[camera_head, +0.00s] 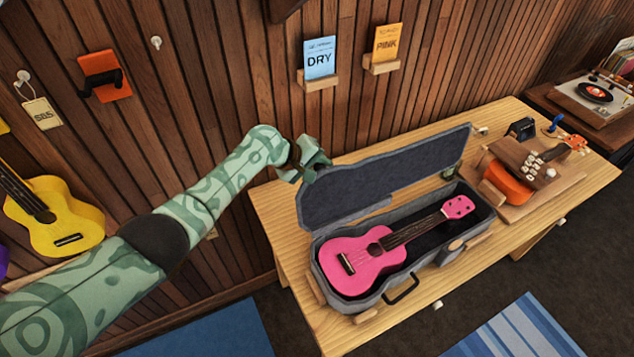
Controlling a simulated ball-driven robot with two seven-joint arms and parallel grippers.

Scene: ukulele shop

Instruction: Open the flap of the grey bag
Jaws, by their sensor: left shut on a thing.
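The grey bag (318,241) lies on the wooden table as a ukulele case with a pink ukulele (370,258) inside. Its flap (390,176) is raised along the back side and leans toward the wall, so the inside shows. My left gripper (311,172) is at the upper left corner of the flap, shut on its edge. The fingertips are small and partly merge with the flap's edge. My right gripper is not in view.
The wooden table (272,208) has a wooden stand with an orange ukulele (509,184) right of the bag. A record player (596,97) stands beyond it. Cards marked DRY (319,58) and PINK (388,42) sit on the wall. A yellow ukulele (66,222) hangs at left.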

